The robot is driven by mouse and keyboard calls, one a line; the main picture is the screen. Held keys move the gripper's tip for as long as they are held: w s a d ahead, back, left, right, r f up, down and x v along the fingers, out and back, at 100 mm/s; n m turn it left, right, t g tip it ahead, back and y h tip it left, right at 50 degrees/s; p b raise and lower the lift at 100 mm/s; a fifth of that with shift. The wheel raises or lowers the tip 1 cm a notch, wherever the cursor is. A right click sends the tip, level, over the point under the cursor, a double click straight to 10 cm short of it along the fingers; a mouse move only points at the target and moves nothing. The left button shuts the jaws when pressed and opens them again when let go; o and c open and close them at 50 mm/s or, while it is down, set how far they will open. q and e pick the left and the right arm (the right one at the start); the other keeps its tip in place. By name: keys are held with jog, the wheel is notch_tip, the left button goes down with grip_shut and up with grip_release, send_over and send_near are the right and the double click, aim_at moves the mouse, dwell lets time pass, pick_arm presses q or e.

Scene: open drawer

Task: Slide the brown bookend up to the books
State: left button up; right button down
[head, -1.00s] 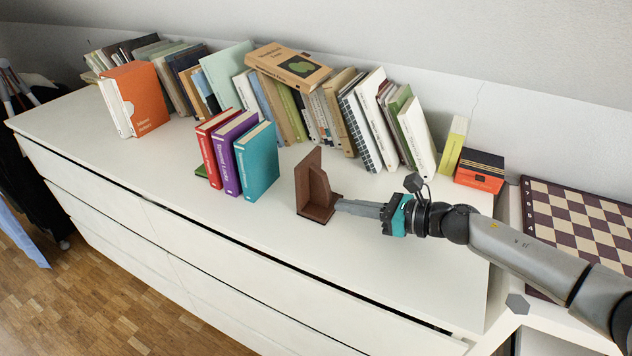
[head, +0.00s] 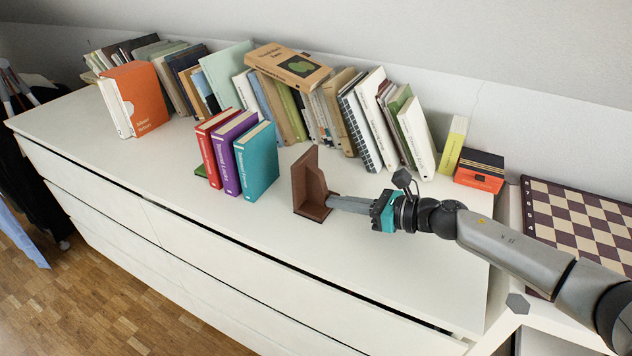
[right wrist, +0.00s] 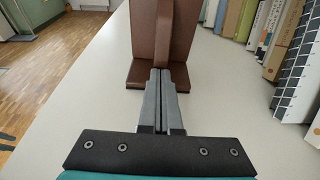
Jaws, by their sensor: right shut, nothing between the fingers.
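The brown bookend (head: 311,186) stands upright on the white dresser top, to the right of three upright books: a red book (head: 209,148), a purple book (head: 228,152) and a teal book (head: 257,162). A clear gap lies between the bookend and the teal book. My right gripper (head: 331,202) is shut and empty, with its fingertips at the bookend's right side. In the right wrist view the bookend (right wrist: 162,35) is straight ahead of the closed fingers (right wrist: 161,75), which appear to touch or nearly touch it. My left gripper is not in view.
A row of books (head: 300,110) leans along the wall behind, with an orange book (head: 137,97) at the left end. The dresser's front edge runs close below the bookend.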

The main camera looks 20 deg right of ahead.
aim_at(322, 202)
jog(key=shift+x, duration=0.85)
jog(key=shift+w+a+r, duration=0.15)
jog(key=shift+w+r, duration=0.05)
jog(key=shift+x, duration=0.75)
jog(key=shift+w+a+r, duration=0.2)
jog(key=shift+r, duration=0.05)
